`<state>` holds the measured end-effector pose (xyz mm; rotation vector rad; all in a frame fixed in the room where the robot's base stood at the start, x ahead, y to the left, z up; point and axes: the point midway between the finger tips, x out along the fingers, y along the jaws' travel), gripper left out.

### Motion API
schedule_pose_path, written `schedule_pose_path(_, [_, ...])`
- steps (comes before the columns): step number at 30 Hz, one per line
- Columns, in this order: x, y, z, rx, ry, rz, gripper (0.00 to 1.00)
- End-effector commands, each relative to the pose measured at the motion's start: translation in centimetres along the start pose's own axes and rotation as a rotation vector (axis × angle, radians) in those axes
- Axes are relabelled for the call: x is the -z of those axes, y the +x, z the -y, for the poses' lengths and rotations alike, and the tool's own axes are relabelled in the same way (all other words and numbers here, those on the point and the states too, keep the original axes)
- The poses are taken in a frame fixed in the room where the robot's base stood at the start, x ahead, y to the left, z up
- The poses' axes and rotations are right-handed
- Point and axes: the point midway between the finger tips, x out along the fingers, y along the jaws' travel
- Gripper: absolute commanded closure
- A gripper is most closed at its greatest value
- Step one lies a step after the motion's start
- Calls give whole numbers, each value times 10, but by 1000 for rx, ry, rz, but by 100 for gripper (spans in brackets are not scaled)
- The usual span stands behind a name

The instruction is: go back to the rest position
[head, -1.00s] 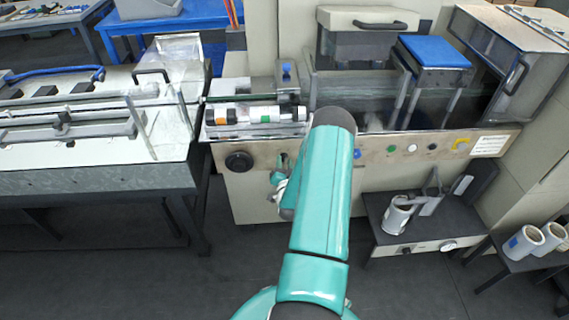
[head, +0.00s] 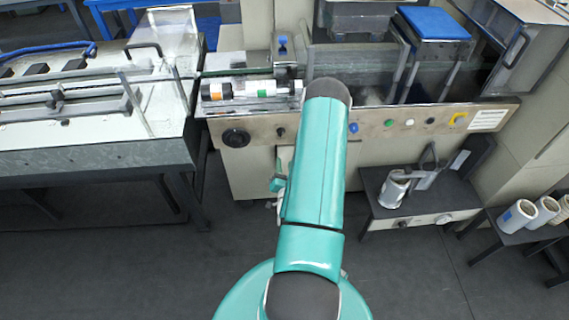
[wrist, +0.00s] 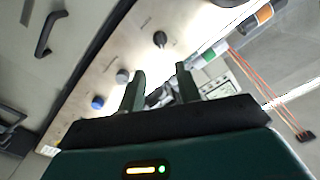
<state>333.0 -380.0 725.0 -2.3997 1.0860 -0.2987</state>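My teal arm reaches from the bottom middle of the head view toward the wrapper machine's front panel (head: 470,119). My gripper is mostly hidden behind the arm there; only a small part shows at its left edge. In the wrist view my gripper (wrist: 160,84) has its two dark fingers apart, and I see nothing held between them. The panel with its black knob (wrist: 160,39) and blue button (wrist: 97,102) lies beyond the fingers, apart from them.
The machine's rollers (head: 250,89) and blue-topped stand (head: 433,23) are above the panel. A low side table with a metal roll (head: 393,188) stands at right, beside more white rolls (head: 517,216). A conveyor bench (head: 90,155) is at left. Dark floor (head: 130,265) is open in front.

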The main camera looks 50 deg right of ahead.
Motion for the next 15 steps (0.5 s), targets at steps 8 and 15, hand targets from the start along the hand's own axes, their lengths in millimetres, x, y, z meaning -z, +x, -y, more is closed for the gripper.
schedule_pose_path(8, [0, 0, 0, 0, 0, 0, 66])
schedule_pose_path(15, [2, 5, 6, 8, -8, 11, 66])
